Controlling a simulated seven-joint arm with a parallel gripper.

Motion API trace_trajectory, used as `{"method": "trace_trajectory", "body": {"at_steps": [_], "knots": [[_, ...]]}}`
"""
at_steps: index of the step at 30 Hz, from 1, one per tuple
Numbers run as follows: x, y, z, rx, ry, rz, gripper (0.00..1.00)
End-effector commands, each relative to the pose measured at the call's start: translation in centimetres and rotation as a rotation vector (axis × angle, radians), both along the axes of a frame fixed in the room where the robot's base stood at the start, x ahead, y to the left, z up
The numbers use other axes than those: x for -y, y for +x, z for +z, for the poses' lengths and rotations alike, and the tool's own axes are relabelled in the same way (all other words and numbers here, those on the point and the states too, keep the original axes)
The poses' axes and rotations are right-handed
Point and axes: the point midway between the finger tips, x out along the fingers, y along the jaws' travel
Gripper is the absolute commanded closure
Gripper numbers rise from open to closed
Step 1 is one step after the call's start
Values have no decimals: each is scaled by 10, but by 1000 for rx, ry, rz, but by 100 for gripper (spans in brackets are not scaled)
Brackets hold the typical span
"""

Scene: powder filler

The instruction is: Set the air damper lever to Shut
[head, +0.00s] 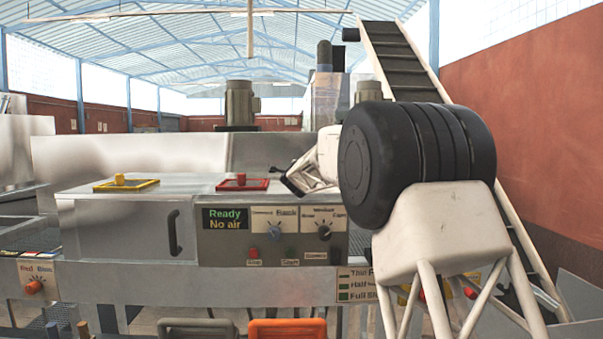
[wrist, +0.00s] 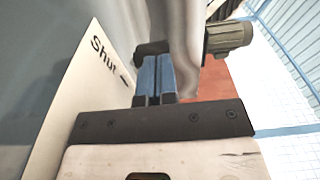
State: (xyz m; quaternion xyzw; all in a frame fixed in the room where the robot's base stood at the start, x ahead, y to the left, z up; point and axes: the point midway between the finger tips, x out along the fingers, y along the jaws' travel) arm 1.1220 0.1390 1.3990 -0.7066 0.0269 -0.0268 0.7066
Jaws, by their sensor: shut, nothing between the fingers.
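My gripper (head: 281,173) is at the end of my white arm, above the control panel and right of the red-framed button. In the wrist view its blue fingers (wrist: 153,78) are together with nothing between them. A pale plate (wrist: 75,95) marked "Shut" with a short dash stands at the left of the fingers. A dark piece (wrist: 151,47) shows at the fingertips; I cannot tell whether it is the damper lever or whether the fingers touch it. The lever is not clearly visible in the head view.
The control panel (head: 270,240) has two knobs, small buttons and a display (head: 225,219) reading "Ready, No air". A conveyor (head: 400,65) rises behind my arm.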

Motion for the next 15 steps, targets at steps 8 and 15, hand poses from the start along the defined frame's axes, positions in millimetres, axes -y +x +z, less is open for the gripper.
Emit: {"method": "trace_trajectory", "body": {"at_steps": [8, 15], "knots": [[-2, -1, 1, 2, 0, 1, 100], [-4, -12, 1, 1, 0, 2, 100]]}}
